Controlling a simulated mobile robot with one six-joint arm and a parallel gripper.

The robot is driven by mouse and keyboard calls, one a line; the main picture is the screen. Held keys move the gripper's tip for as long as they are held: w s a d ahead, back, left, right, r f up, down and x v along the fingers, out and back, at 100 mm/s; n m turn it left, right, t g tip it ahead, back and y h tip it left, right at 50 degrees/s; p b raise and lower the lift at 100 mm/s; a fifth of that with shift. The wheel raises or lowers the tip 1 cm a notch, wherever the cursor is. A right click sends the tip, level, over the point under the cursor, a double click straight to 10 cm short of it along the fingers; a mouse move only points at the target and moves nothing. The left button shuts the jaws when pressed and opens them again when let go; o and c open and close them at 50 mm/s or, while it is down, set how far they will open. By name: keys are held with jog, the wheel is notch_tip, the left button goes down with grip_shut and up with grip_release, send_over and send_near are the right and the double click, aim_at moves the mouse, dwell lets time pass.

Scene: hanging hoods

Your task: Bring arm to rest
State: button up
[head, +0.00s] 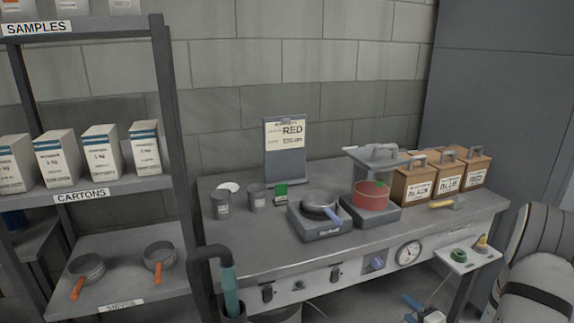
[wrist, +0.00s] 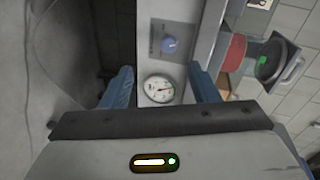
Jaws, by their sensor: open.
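My gripper (wrist: 161,86) is open in the wrist view, with its two blue fingers apart and nothing between them. Beyond the gap lie the bench's front panel, the round dial gauge (wrist: 158,89) and a blue knob (wrist: 171,45). In the head view, blue finger parts of my gripper (head: 413,303) show low at the right, in front of and below the bench edge. My white arm is at the right edge. The bench (head: 375,240) carries a pan (head: 319,206) on a left burner and a red pot (head: 371,194) under a raised clear hood on the right one.
Labelled wooden boxes (head: 412,188) stand at the bench's right end, near a yellow-handled tool (head: 446,203). A small side shelf (head: 470,258) juts out close to my arm. A rack (head: 172,150) with cartons and saucepans stands left. A RED sign (head: 285,150) stands at the back.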

jog(key=s+a+r+n+g+h+p, duration=0.1)
jog(key=a+r+n+g+h+p, duration=0.15)
jog(key=r, duration=0.65)
jog(key=s+a+r+n+g+h+p, duration=0.15)
jog(key=r+n+g+h+p, duration=0.25)
jog(key=r, duration=0.5)
jog(key=s+a+r+n+g+y+p, duration=0.1)
jog(key=s+a+r+n+g+p, duration=0.1)
jog(key=s+a+r, duration=0.4)
jog(key=s+a+r+n+g+y+p, duration=0.1)
jog(key=s+a+r, duration=0.5)
jog(key=s, duration=0.7)
jog(key=a+n+g+p, duration=0.1)
jog(key=a+n+g, duration=0.1)
jog(key=n, duration=0.1)
jog(key=shift+g, duration=0.35)
